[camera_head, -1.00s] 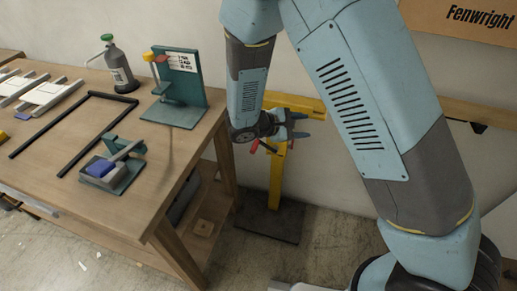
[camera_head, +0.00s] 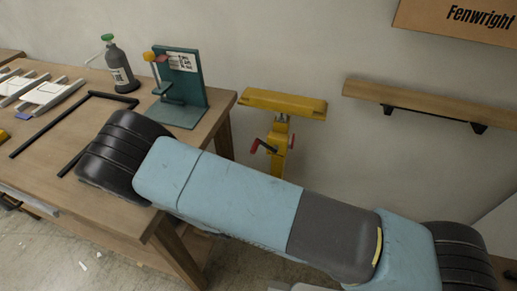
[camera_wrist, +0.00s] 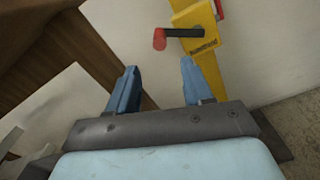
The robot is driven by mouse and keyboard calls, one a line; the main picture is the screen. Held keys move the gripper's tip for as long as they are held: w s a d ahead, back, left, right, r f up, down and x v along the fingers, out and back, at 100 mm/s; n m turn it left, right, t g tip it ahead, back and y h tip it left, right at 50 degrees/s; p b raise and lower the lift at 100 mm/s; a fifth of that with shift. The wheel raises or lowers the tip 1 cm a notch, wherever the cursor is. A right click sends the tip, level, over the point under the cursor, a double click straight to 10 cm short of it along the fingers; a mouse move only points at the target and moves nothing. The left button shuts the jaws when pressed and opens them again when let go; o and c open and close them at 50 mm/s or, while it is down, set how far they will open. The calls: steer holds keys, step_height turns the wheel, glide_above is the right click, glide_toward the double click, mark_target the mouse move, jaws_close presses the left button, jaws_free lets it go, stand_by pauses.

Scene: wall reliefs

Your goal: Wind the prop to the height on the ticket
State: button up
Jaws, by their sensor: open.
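The yellow prop (camera_head: 275,135) is a post with a flat yellow head (camera_head: 283,103), standing near the wall beyond the bench's right end. Its crank with a red handle (camera_head: 262,146) sticks out to the left of the post. In the wrist view the red crank handle (camera_wrist: 160,39) and a dark arm show above my fingertips. My gripper (camera_wrist: 158,78) is open and empty, below and apart from the crank. The head view hides it. A white card (camera_head: 183,62) on a green stand has writing too small to read; I cannot tell if it is the ticket.
The wooden bench (camera_head: 215,108) holds the green stand (camera_head: 190,95), a dark bottle (camera_head: 119,70), a black frame (camera_head: 58,115) and white slatted pieces (camera_head: 45,95). A wooden wall shelf (camera_head: 430,103) is right of the prop. My arm hides the prop's foot.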

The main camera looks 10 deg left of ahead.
mark_target(255, 147)
steer(key=w, duration=0.9)
steer(key=w+d, duration=0.1)
steer(key=w, duration=0.3)
steer(key=shift+w, duration=0.3)
jaws_close()
